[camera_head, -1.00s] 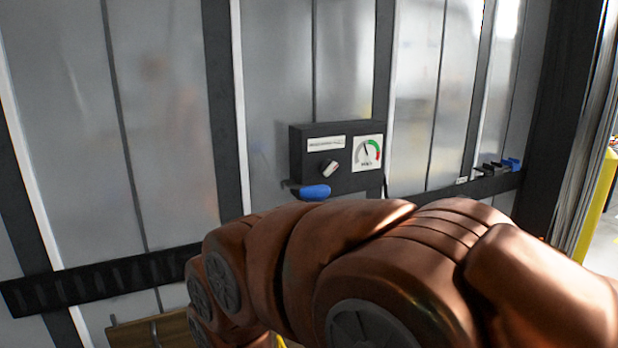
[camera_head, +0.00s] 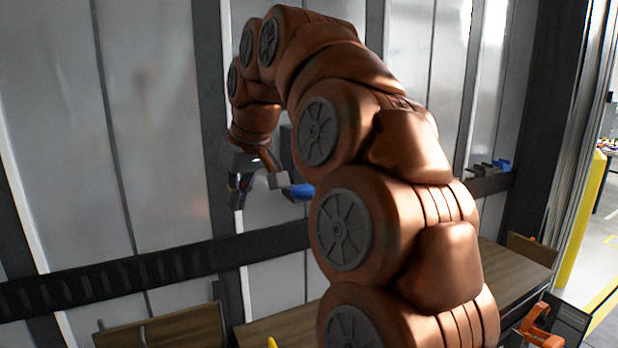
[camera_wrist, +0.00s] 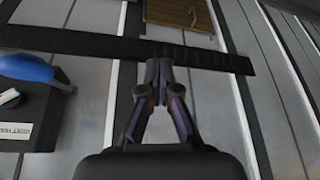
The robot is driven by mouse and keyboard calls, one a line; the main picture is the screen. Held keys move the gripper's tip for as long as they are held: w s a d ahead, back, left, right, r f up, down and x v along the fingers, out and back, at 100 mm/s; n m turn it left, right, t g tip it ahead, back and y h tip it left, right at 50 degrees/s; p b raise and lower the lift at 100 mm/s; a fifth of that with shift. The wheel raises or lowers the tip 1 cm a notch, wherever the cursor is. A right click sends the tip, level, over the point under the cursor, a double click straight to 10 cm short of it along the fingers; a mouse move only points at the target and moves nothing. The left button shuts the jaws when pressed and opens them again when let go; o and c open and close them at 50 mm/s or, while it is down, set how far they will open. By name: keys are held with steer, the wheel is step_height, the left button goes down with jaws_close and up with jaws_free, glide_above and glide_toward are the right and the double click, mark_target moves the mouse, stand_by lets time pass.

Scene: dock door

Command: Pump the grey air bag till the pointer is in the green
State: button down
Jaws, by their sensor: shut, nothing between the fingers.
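A dark control box is mostly hidden behind my arm in the head view; its gauge and pointer are out of sight. The wrist view shows part of the box (camera_wrist: 38,122), with a small label, at left. The blue handle (camera_head: 299,192) sticks out below the box and also shows in the wrist view (camera_wrist: 27,67). My gripper (camera_head: 238,198) is shut and empty, left of the blue handle and apart from it. Its closed fingertips (camera_wrist: 160,62) are in front of the dark rail in the wrist view. I cannot make out a grey air bag.
A dark horizontal rail (camera_head: 160,262) crosses the grey metal panels (camera_head: 150,110). Wooden surfaces (camera_head: 180,335) lie below. A yellow post (camera_head: 582,220) and an orange object (camera_head: 541,326) are at right. Small blue and dark items (camera_head: 502,165) sit along the rail.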

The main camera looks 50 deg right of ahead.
steer(key=s+d+r+m+t+h, duration=0.1)
steer(key=d+r, duration=0.4)
steer(key=d, duration=0.4)
steer(key=s+d+r+m+t+h+b, duration=0.1)
steer(key=s+d+r+m, duration=0.1)
steer(key=d+r, duration=0.3)
steer(key=d, duration=0.4)
steer(key=shift+s+d+r+t+h, duration=0.2)
steer(key=shift+s+d+t+h, duration=0.1)
steer(key=shift+h, duration=0.1)
steer(key=shift+f, duration=0.1)
steer(key=b, duration=0.5)
glide_above(307, 185)
step_height(307, 185, down, 8)
steer(key=shift+r, duration=0.1)
steer(key=shift+s, duration=0.1)
steer(key=shift+s+f+b, duration=0.1)
steer(key=shift+f+b, duration=0.65)
steer(key=shift+f, duration=0.9)
steer(key=shift+f, duration=0.15)
steer(key=shift+f, duration=0.1)
